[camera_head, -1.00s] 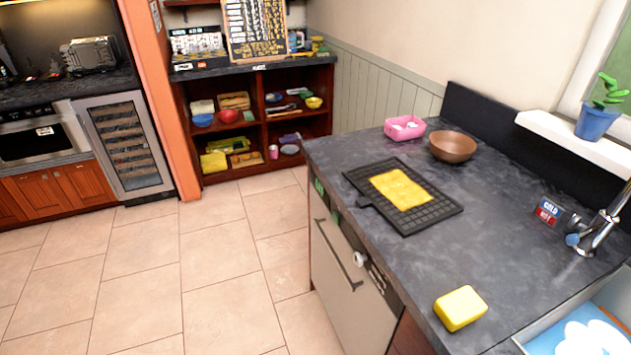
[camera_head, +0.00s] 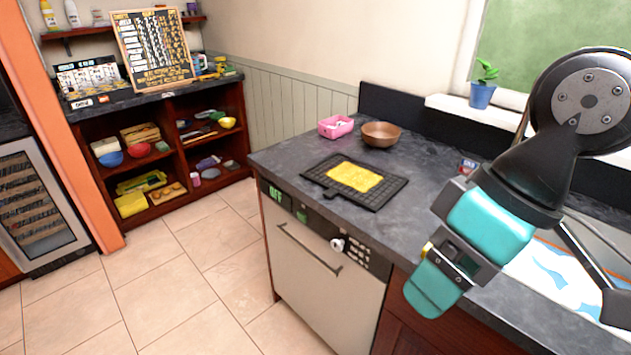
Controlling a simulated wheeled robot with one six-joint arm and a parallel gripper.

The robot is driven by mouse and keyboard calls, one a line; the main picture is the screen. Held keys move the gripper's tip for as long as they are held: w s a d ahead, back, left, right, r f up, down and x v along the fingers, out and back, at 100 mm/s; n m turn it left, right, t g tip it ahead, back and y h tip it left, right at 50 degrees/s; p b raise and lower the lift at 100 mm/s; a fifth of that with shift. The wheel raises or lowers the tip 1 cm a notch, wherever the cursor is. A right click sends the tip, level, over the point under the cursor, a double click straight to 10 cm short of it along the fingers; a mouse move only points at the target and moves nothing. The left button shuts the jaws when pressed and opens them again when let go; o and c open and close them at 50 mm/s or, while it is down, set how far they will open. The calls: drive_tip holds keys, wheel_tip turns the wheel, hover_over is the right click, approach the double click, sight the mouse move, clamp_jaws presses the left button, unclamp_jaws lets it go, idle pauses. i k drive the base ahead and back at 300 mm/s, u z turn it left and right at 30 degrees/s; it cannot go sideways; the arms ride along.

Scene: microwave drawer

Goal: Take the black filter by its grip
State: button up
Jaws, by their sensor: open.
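The black filter (camera_head: 385,196) is a flat, dark, ribbed rectangle lying on the dark countertop. My gripper (camera_head: 452,278), with turquoise fingers, is in the right foreground, in front of the counter edge. It is open and apart from the filter, to the right of it and nearer the camera. My arm hides part of the counter and the sink area.
A pink container (camera_head: 336,127) and a brown bowl (camera_head: 381,134) stand behind the filter. A dishwasher-like front with a handle (camera_head: 309,249) is below the counter. A potted plant (camera_head: 482,95) stands on the sill. The tiled floor at left is clear.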

sight(369, 187)
drive_tip(key=z, duration=0.05)
drive_tip(key=k, duration=0.55)
drive_tip(key=u, duration=1.1)
drive_tip(key=i, duration=1.3)
drive_tip(key=z, duration=0.55)
drive_tip(key=i, duration=0.55)
drive_tip(key=z, duration=0.5)
